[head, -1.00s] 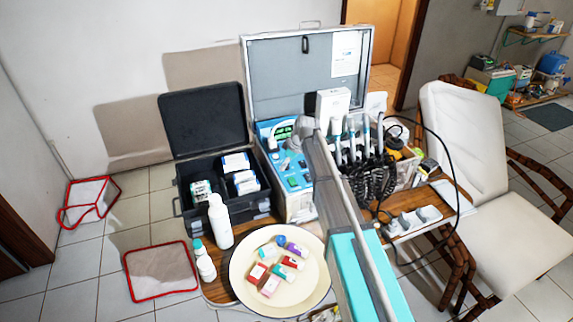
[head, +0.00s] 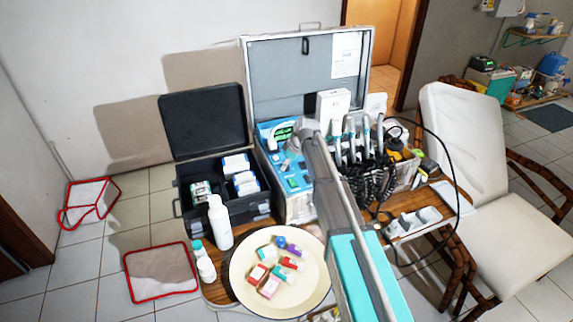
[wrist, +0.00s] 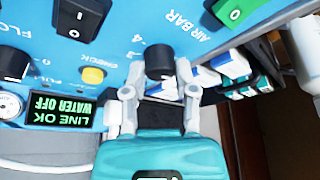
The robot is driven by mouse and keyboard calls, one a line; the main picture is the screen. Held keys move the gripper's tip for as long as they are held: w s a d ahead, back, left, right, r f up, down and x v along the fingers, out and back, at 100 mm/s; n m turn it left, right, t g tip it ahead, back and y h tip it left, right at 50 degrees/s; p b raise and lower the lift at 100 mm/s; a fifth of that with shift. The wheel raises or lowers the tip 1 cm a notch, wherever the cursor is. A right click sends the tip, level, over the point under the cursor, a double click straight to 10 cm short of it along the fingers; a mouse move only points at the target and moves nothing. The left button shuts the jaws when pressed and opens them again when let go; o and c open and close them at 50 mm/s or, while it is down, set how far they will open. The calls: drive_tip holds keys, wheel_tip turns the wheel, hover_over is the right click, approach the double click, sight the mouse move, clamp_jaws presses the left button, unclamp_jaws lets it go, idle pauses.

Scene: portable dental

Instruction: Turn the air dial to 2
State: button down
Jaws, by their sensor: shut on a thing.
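The air dial (wrist: 159,60) is a black knob on the blue panel (wrist: 115,22), with the words AIR BAR and a 4 printed beside it. The wrist view shows the panel upside down. My gripper (wrist: 160,85) has one grey finger on each side of the dial and is shut on it. No pointer mark on the dial can be made out, so its setting cannot be read. In the head view the panel (head: 293,183) stands in the open grey case, and my arm covers the dial.
In the wrist view, a black rocker switch (wrist: 80,17), a yellow button (wrist: 92,75), a green switch (wrist: 235,10) and a lit display (wrist: 62,107) are near. In the head view, a white bottle (head: 220,222) and a round plate (head: 250,290) stand in front; corded handpieces (head: 365,140) are at right.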

drive_tip(key=m+t+h, duration=0.1)
drive_tip(key=m, duration=0.4)
drive_tip(key=shift+s, duration=0.15)
drive_tip(key=m+t+h, duration=0.1)
drive_tip(key=m, duration=0.3)
drive_tip(key=m+h, duration=0.1)
drive_tip(key=m, duration=0.2)
drive_tip(key=m+h, duration=0.1)
drive_tip(key=m, duration=0.1)
drive_tip(key=shift+a+m+t, duration=0.1)
drive_tip(key=shift+m+t, duration=0.2)
drive_tip(key=shift+m, duration=0.1)
drive_tip(key=shift+m+h, duration=0.9)
drive_tip(key=shift+m, duration=1.3)
drive_tip(key=shift+s, duration=0.1)
drive_tip(key=shift+c, duration=2)
unclamp_jaws()
drive_tip(key=shift+n, duration=0.4)
